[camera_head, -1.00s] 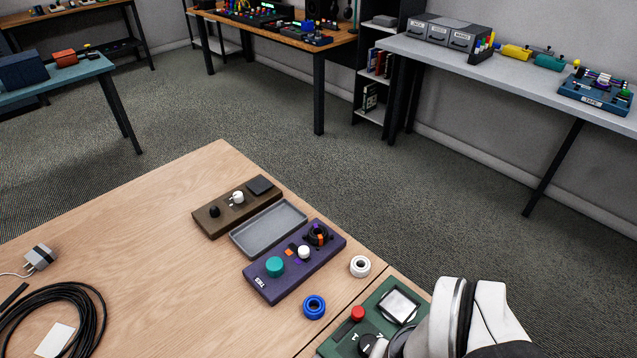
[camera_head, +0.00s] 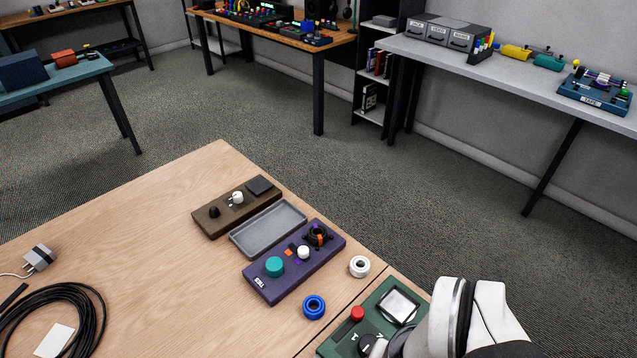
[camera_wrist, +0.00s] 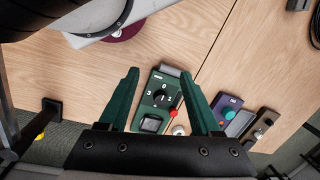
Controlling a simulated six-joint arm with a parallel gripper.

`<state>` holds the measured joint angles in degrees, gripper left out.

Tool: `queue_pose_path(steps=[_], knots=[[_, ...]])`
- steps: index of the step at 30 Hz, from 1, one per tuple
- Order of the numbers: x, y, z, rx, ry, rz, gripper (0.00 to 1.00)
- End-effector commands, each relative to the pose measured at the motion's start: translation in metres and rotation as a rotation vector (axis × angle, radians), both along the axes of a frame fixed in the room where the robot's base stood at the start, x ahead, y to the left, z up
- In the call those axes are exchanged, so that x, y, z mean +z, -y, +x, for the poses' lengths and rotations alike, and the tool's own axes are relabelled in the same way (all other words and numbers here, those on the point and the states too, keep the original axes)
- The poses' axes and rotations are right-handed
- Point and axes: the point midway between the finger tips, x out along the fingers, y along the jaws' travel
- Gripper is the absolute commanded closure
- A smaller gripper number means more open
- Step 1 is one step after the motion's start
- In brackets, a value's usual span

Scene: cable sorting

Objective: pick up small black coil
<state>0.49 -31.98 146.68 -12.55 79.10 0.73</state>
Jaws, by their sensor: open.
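A small black coil (camera_head: 319,234) appears to sit at the far right end of the purple panel (camera_head: 263,284), with orange bits by it. The purple panel also shows in the wrist view (camera_wrist: 223,105), but I cannot make out the coil there. A large black cable coil (camera_head: 95,296) lies at the left front of the table. My gripper (camera_wrist: 160,71) is open and empty, its two green fingers spread on either side of the dark green panel (camera_wrist: 146,102). My white arm covers the lower right of the head view, and the fingers are hidden there.
A white roll (camera_head: 360,266) and a blue roll (camera_head: 314,307) lie beside the purple panel. A grey tray (camera_head: 268,229) and a brown panel (camera_head: 210,228) stand behind it. A white plug (camera_head: 40,257) lies at left. The table's middle is clear.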

Motion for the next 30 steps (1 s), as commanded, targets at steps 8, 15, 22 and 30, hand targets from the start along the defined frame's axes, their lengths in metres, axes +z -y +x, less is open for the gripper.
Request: queue_pose_path(steps=[8,15,22,30], knots=[[0.000,0.000,0.000,0.000,0.000,0.000,0.05],[0.014,0.000,0.027,0.007,0.003,-0.013,0.05],[0.051,-0.022,0.241,0.030,0.056,-0.128,0.05],[-0.011,-0.078,0.397,0.019,0.142,-0.218,0.05]])
